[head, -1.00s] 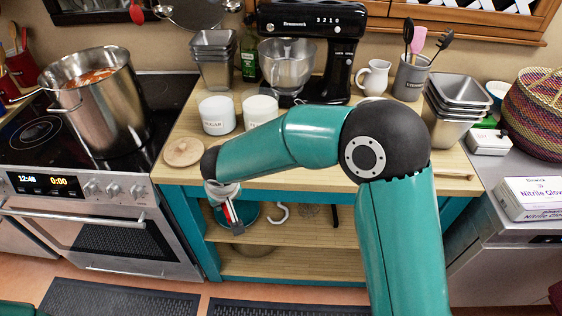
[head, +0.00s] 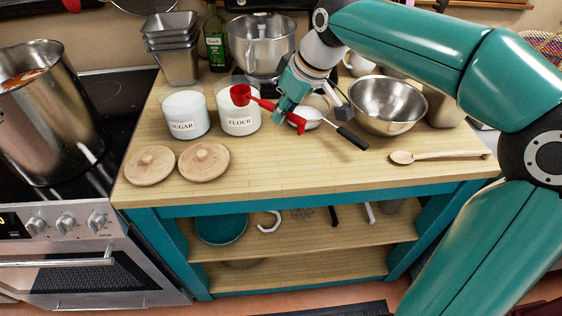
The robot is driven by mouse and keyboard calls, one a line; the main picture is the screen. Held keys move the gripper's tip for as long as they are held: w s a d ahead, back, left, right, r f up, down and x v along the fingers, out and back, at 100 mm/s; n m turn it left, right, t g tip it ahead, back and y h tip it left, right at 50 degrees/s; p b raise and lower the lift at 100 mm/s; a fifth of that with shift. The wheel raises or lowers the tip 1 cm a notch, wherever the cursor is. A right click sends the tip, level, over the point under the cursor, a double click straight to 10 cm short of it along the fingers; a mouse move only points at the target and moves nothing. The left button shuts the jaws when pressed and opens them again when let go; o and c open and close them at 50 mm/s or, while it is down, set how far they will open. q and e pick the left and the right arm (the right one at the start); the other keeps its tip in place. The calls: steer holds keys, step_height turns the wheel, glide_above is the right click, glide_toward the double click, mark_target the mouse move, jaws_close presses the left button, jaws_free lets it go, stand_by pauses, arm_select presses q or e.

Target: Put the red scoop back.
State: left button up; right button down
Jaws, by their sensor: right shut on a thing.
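The red scoop (head: 241,95) has a round bowl and a red handle. My right gripper (head: 284,108) is shut on the handle and holds the scoop above the counter. The scoop's bowl is at the left of the gripper and overlaps the open mouth of the white FLOUR jar (head: 239,123) in the head view; I cannot tell whether it touches the jar. The handle's end points down to the right. The SUGAR jar (head: 186,116) stands to the left, also lidless. My left gripper is not in view.
Two round wooden lids (head: 203,163) lie in front of the jars. Right of the gripper are a black-handled utensil (head: 352,138), a steel bowl (head: 388,108) and a wooden spoon (head: 440,156). The mixer bowl (head: 262,48) stands behind. The counter's front middle is clear.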

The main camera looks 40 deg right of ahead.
steer(key=f, duration=1.5)
steer(key=shift+s+d+f, duration=0.15)
steer(key=shift+d+f, duration=0.05)
steer(key=shift+f, duration=0.15)
steer(key=c, duration=1.1)
jaws_free()
steer(key=shift+r, duration=0.15)
steer(key=v, duration=1.2)
steer(key=shift+s, duration=0.1)
